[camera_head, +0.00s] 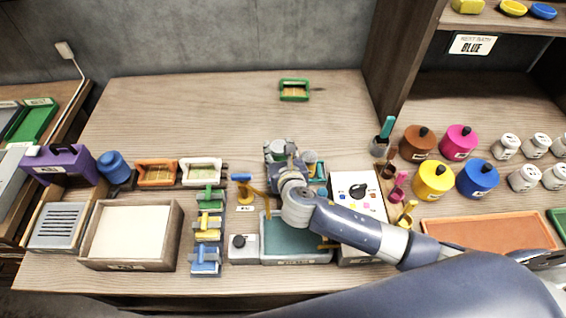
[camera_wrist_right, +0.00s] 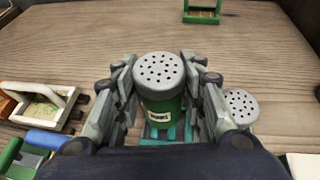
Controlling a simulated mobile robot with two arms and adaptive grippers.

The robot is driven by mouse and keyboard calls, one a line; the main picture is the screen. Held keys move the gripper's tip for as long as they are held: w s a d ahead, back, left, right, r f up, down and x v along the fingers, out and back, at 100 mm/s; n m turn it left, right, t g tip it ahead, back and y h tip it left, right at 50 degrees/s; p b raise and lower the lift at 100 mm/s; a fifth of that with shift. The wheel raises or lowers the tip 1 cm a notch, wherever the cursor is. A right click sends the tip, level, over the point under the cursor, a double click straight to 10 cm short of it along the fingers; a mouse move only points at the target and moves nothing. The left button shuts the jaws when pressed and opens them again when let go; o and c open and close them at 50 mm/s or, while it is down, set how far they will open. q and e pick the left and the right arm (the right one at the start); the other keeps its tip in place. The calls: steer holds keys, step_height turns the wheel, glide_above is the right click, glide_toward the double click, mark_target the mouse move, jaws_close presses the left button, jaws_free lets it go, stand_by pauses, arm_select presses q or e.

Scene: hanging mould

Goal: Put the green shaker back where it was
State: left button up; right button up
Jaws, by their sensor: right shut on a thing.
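My right gripper (camera_wrist_right: 160,95) is shut on the green shaker (camera_wrist_right: 161,102), with fingers on both sides of it. The shaker has a grey lid with holes and a pale label, and looks upright. In the head view my right gripper (camera_head: 280,150) is over the middle of the table, and the arm mostly hides the held shaker. A teal holder (camera_wrist_right: 150,132) shows below the shaker; I cannot tell whether they touch. Another shaker with a grey lid (camera_wrist_right: 241,104) stands just right of my fingers. My left gripper is not in view.
A small green-framed thing (camera_head: 294,90) lies farther back, with bare wood around it. Orange (camera_head: 156,173) and white (camera_head: 200,171) trays stand to the left. A white box (camera_head: 357,192) stands to the right, with brown, pink, yellow and blue pots (camera_head: 477,179) beyond.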

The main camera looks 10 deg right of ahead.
step_height(320, 180, down, 4)
steer(key=shift+d+f, duration=0.1)
steer(key=shift+d, duration=0.05)
steer(key=shift+f, duration=0.25)
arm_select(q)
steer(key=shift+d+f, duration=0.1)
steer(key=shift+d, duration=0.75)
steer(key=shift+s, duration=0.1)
arm_select(e)
steer(key=shift+f, duration=0.15)
steer(key=o, duration=1.1)
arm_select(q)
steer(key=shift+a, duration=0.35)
